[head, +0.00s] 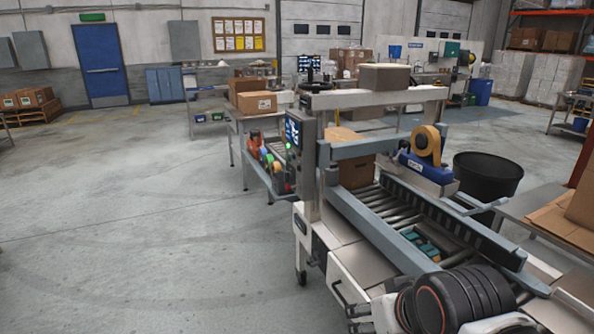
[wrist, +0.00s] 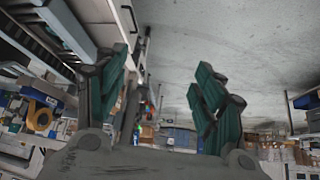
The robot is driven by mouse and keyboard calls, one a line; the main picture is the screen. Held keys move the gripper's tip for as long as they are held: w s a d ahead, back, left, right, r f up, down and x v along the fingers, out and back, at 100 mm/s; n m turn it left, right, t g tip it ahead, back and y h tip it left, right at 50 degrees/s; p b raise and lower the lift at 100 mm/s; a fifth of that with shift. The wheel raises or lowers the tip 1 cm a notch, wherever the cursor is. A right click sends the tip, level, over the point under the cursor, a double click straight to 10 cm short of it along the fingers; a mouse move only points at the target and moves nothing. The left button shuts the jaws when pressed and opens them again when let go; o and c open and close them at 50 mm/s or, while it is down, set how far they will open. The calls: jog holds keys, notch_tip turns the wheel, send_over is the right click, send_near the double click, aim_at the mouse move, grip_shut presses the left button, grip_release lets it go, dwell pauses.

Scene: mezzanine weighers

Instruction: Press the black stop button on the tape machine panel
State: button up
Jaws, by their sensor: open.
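The tape machine (head: 385,215) stands at centre right in the head view, with rollers, blue-grey side rails and a tape roll (head: 430,142) on top. Its control panel (head: 293,136) is on the left upright, with a lit blue screen and a small green light. The black stop button is too small to make out there. My gripper (wrist: 162,65) is open and empty in the wrist view, its two teal-padded fingers wide apart. In the head view, teal parts that look like its fingers show over the rollers, apart from the panel. The wrist picture appears upside down.
A black bin (head: 487,178) stands to the right. A bench with cartons (head: 257,104) is behind the panel.

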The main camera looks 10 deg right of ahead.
grip_shut()
dwell(1.2)
